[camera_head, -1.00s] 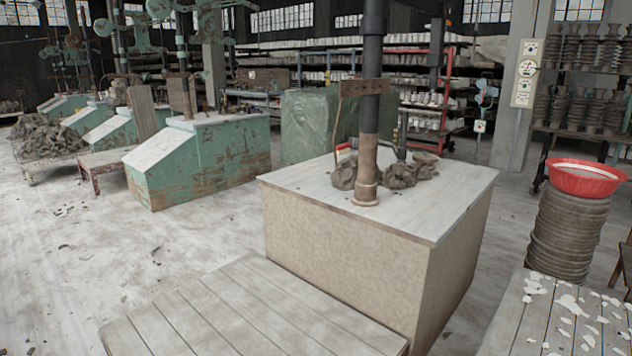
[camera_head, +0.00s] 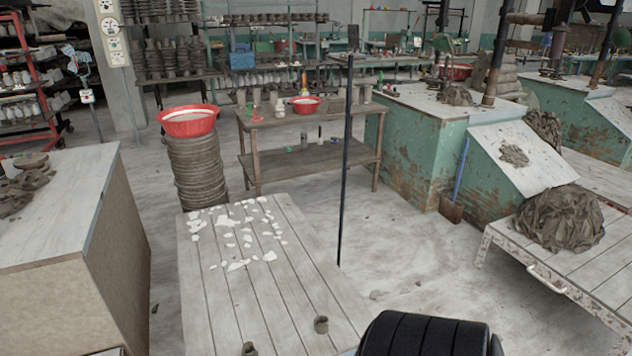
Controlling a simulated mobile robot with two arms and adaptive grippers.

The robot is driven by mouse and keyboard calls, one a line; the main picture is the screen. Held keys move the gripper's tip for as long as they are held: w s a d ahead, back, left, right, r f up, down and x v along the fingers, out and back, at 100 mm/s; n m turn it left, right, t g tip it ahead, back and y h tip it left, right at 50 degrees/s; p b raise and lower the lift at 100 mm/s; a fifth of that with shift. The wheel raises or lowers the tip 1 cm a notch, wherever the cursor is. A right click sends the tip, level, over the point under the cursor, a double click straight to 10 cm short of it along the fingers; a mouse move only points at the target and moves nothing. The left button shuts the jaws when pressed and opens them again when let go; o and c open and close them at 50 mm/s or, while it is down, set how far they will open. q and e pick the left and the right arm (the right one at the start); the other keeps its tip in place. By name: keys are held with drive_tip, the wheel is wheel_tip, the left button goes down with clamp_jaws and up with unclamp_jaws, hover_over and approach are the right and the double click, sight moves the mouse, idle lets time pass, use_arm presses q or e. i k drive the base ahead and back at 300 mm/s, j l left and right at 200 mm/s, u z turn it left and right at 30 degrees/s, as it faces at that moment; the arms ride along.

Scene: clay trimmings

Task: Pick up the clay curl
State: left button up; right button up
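Two small dark grey-brown clay pieces lie on the grey plank table in front. One (camera_head: 321,324) is near its right front part, and the other (camera_head: 249,349) is at the bottom edge of the view, partly cut off. Either could be the clay curl; they are too small to tell for sure. The plank table (camera_head: 290,290) also bears white flakes (camera_head: 238,265) on its far half. Neither of my grippers shows. A black ribbed rounded part fills the bottom edge right of the table; I cannot tell what it is.
A beige block with a pale top (camera_head: 70,215) stands at left. A dark upright pole (camera_head: 345,170) rises by the table's right side. A red basin (camera_head: 187,122) sits on stacked discs. A low table with a clay heap (camera_head: 557,218) is at right. Floor between is open.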

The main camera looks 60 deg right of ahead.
sight(321, 329)
drive_tip(key=z, duration=2.05)
drive_tip(key=i+l, duration=0.1)
drive_tip(key=i, duration=0.45)
drive_tip(key=i+l+u, duration=0.15)
drive_tip(key=i, duration=0.45)
